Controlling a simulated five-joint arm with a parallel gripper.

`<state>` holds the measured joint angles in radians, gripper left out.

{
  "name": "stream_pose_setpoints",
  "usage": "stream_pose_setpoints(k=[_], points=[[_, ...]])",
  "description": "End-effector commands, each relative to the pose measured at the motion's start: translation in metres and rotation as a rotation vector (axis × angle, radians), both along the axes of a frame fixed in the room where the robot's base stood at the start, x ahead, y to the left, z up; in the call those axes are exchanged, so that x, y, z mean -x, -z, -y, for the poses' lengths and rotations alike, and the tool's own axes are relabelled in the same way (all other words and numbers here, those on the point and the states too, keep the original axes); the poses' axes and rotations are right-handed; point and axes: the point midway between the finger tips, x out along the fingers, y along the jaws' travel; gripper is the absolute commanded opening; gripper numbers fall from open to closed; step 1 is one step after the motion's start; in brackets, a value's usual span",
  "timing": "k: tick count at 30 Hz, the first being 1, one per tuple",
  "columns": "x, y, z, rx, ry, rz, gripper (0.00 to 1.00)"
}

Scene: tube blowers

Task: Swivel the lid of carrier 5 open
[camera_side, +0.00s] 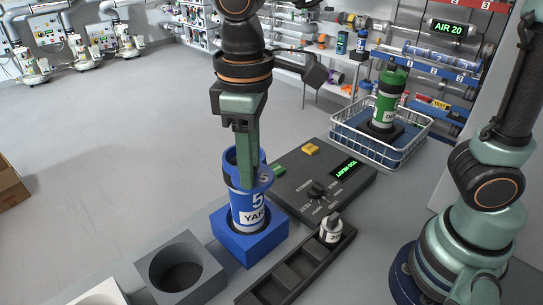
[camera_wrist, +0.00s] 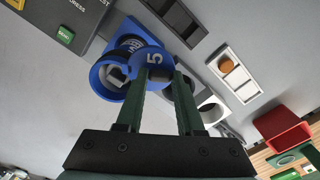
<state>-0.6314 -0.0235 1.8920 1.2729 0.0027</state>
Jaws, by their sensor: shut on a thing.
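Carrier 5 (camera_side: 248,213) is a blue cylinder with a white "5 YAR" label, upright in a blue square block (camera_side: 250,245). Its blue lid (camera_side: 265,175), marked 5, sits off to the right side of the mouth (camera_side: 231,155). In the wrist view the lid (camera_wrist: 150,55) lies beside the round rim (camera_wrist: 96,82), and much of the mouth is uncovered. My gripper (camera_wrist: 161,76) points down at the lid, its fingers on either side of a small dark part there. It is shut on that part, which looks like the lid's knob; the fingers partly hide it.
A dark console (camera_side: 325,180) with a lit display stands behind right. A grey block with a round hole (camera_side: 183,271) is at front left, and a black slotted rack (camera_side: 290,280) is at front right. A wire basket (camera_side: 345,133) holds a green carrier (camera_side: 388,98).

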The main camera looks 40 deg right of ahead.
Motion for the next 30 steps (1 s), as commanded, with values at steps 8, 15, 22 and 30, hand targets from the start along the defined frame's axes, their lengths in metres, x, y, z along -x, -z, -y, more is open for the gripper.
stream_pose_setpoints(k=[8, 15, 22, 30], points=[[0.0034, -0.0007, 0.0027, -0.001, -0.091, 0.002, 0.0], [0.0039, -0.0007, 0.0033, -0.001, -0.111, 0.002, 0.0], [0.0038, -0.0006, 0.0033, -0.001, -0.111, 0.002, 0.0], [0.0039, -0.0003, 0.0033, -0.001, -0.11, 0.001, 0.68]])
